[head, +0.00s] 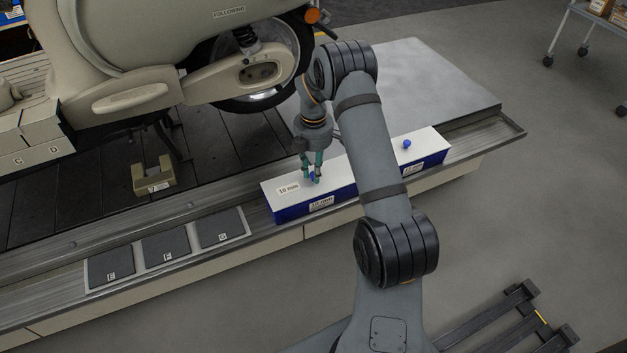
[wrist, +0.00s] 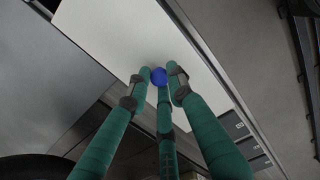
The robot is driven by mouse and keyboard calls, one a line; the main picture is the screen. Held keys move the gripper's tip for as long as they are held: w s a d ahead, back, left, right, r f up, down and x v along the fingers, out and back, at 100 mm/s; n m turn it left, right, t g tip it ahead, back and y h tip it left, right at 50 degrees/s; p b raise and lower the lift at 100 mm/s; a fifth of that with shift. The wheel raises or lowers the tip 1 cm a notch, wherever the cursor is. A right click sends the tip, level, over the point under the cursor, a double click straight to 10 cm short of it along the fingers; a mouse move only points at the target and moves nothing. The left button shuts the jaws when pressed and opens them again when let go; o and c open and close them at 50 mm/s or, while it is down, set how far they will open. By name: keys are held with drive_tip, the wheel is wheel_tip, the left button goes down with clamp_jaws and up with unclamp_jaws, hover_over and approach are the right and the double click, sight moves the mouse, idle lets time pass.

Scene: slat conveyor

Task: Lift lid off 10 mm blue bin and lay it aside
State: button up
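A blue bin (head: 290,214) with a white lid (head: 277,197) stands on the conveyor's near ledge. "10 mm" labels show on the lid and the bin's front. A blue knob (head: 312,177) stands up from the lid; it also shows in the wrist view (wrist: 158,76). My gripper (head: 313,176) points down at this knob. In the wrist view, its teal fingers surround the knob closely at their tips. I cannot tell whether they press on it. The lid looks seated on the bin. My forearm hides the middle of the white-topped row.
A second blue knob (head: 407,144) on a white top shows further right, with another label below. Dark pads E (head: 111,267), F (head: 166,246) and G (head: 221,227) lie bare on the ledge to the left. A scooter (head: 180,50) stands behind on the slats.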

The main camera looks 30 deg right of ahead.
clamp_jaws()
